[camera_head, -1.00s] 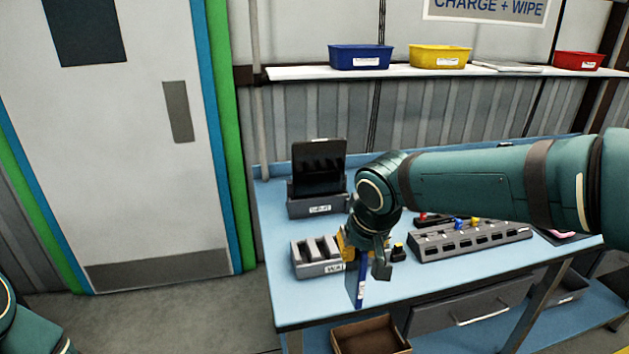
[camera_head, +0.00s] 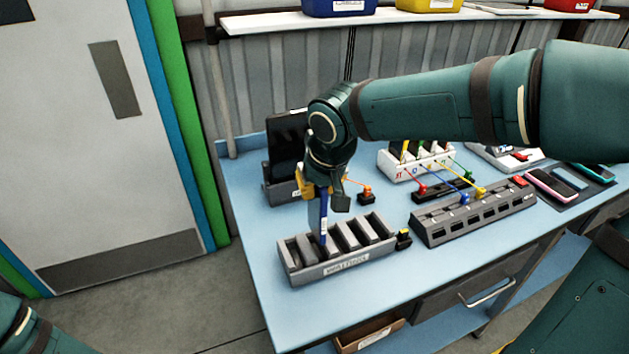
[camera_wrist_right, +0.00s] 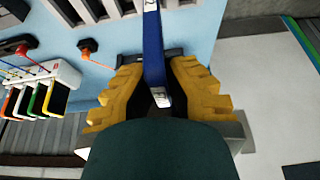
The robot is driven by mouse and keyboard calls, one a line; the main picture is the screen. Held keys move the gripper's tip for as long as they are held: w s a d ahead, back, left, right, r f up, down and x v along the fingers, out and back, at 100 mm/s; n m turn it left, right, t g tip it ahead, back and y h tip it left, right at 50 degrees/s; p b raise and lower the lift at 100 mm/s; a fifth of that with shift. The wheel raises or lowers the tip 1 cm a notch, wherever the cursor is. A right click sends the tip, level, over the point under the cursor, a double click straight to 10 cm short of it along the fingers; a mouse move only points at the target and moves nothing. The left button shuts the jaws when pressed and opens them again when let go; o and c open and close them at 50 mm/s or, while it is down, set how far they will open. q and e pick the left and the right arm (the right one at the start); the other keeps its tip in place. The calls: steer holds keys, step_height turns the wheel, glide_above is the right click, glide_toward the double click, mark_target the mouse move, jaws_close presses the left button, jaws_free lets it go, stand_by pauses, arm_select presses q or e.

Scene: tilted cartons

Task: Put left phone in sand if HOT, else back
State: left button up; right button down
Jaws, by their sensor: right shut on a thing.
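My right gripper (camera_head: 325,190) points down and is shut on a thin blue phone (camera_head: 323,217) seen edge-on. In the right wrist view the blue phone (camera_wrist_right: 153,50) is between the yellow fingers of the gripper (camera_wrist_right: 158,90). The phone is upright at the grey slotted rack (camera_head: 345,268), towards its left slots. I cannot tell whether its lower end is inside a slot or just above. The other slots show grey dividers. No HOT reading is legible, and I cannot make out any sand. My left gripper is out of view; only part of that arm shows.
A black-screened stand (camera_head: 286,150) is behind the rack. A grey multi-slot strip (camera_head: 472,215), a white cable block (camera_head: 400,165) and several phones on a dark mat (camera_head: 560,188) are to the right. A brown carton (camera_head: 368,338) is below the table's front edge.

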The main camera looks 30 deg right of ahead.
mark_target(325, 191)
steer(key=shift+w+f+b, duration=0.1)
steer(key=shift+f+b, duration=2.6)
steer(key=shift+f, duration=0.7)
steer(key=shift+f, duration=0.25)
steer(key=c, duration=1.1)
jaws_free()
steer(key=shift+o, duration=0.2)
steer(key=v, duration=1.2)
steer(key=shift+r, duration=0.15)
